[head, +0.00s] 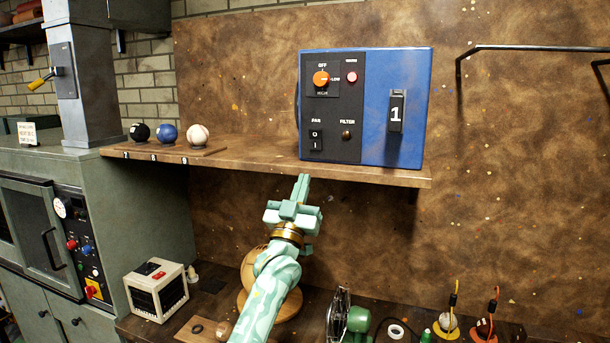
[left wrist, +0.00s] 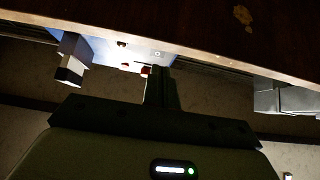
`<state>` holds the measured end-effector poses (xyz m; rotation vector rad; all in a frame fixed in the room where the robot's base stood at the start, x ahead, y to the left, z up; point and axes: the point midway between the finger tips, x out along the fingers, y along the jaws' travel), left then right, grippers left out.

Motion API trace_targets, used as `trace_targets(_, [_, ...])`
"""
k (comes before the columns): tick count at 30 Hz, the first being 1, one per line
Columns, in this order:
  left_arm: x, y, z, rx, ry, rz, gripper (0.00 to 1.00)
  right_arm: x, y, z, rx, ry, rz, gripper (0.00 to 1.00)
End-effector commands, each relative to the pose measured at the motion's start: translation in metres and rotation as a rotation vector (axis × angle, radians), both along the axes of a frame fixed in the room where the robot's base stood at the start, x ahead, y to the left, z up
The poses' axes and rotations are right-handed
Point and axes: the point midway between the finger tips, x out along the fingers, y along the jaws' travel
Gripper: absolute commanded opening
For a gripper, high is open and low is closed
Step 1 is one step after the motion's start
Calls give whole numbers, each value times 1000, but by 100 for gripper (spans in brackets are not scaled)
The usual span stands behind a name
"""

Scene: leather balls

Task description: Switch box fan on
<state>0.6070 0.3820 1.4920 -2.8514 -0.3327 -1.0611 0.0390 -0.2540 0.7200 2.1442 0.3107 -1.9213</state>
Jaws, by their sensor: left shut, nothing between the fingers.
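A blue box (head: 410,100) with a dark front panel stands on the wooden shelf. The label above the rocker looks like "FAN". My left gripper (head: 303,181) is shut and empty, pointing up just below the shelf's front edge, under the rocker and apart from it. In the left wrist view, the blue box (left wrist: 98,47) shows partly beyond the shelf edge. My right gripper is not in view.
The wooden shelf (head: 255,154) overhangs the gripper's upward path. Several balls stand on a small board (head: 165,147) at left. Below, a bench holds a white device (head: 155,287) and a green tool (head: 358,319).

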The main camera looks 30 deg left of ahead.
Motion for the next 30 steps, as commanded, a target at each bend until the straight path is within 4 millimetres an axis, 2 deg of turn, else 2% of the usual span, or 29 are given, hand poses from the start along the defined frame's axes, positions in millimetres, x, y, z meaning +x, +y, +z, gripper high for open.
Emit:
trace_targets(1, [-5,-1,-11,0,1,0,0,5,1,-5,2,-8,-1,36])
trace_targets(4, [-16,-4,-23,0,1,0,0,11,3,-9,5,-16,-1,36])
trace_targets(9, [-26,-6,-35,-1,0,-1,0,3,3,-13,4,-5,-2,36])
trace_targets(13, [-29,-7,-37,-1,-1,-1,0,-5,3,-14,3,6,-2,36])
trace_targets(30, [-27,-7,-38,-11,8,-12,0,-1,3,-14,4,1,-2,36])
